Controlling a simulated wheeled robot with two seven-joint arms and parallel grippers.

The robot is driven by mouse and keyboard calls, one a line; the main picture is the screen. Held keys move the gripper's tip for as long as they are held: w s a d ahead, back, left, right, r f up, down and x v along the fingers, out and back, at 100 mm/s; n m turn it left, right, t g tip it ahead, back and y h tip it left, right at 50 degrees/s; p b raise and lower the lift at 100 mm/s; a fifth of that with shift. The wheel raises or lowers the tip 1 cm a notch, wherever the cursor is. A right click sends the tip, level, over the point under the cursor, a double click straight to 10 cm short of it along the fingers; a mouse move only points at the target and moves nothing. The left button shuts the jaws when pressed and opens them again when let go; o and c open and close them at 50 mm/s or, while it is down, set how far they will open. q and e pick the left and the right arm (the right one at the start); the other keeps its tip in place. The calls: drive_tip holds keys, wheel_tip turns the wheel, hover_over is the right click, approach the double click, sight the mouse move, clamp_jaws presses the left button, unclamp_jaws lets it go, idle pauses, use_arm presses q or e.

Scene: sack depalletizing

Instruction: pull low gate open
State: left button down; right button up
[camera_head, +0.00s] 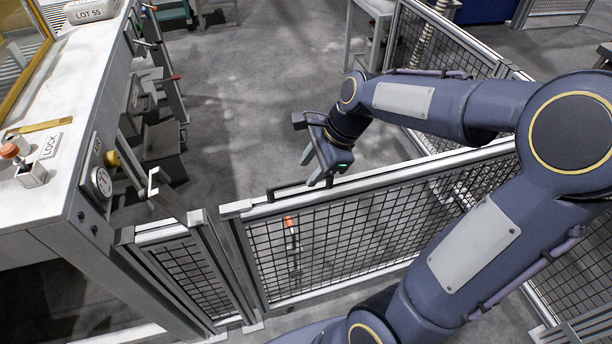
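The low gate (345,240) is a silver-framed panel with dark wire mesh, running across the middle of the view. Its left end stands beside a post (207,240) of the short fence section; I see no wide gap there. A dark bar handle (285,190) sits along the gate's top rail near the left end. My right gripper (311,170) is just above the handle's right part, fingers pointing down and left. Its two pale fingertips look apart, with nothing visible between them. Contact with the handle cannot be made out. My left gripper is out of view.
Mesh fencing (440,50) runs along the right and back. Open grey floor (260,75) lies beyond the gate. A sack marked LOT 53 (90,11) is at top left.

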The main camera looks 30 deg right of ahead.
drive_tip(key=shift+x, duration=1.45)
clamp_jaws()
